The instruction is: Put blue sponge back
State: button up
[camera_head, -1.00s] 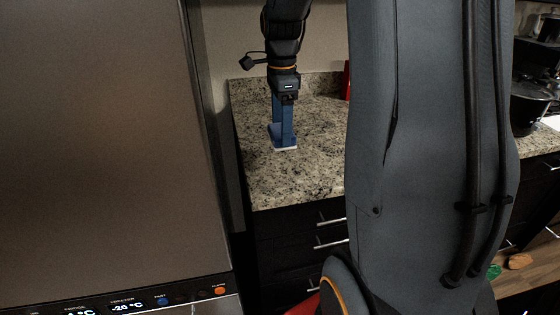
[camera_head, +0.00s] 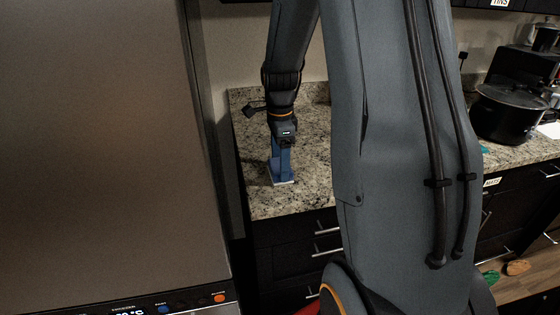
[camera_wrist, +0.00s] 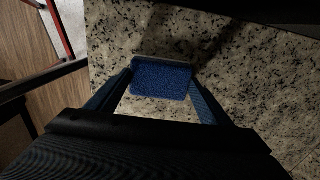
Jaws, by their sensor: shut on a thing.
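The blue sponge (camera_wrist: 160,80) has a pale layer along one edge and sits between the two blue fingers of my gripper (camera_wrist: 161,85) in the wrist view. The fingers press on its left and right sides. In the head view, my gripper (camera_head: 281,168) points straight down over the granite counter, and the sponge's pale underside (camera_head: 284,183) shows below the fingertips. The sponge is at or just above the counter top (camera_head: 258,202), near its front; I cannot tell if it touches. The fingers partly hide the sponge in the head view.
A large steel appliance (camera_head: 95,140) fills the left side. A black pot (camera_head: 508,112) with a lid stands on the counter at the right. Dark drawers (camera_head: 290,262) are below the counter. My arm hides the middle of the counter. Green and brown things (camera_head: 516,268) lie low at the right.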

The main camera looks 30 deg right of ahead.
jog(key=o, duration=1.1)
jog(key=shift+f, duration=0.1)
notch_tip(320, 180, up, 12)
jog(key=b, duration=0.2)
jog(key=shift+r, duration=0.2)
jog(key=shift+f, duration=0.1)
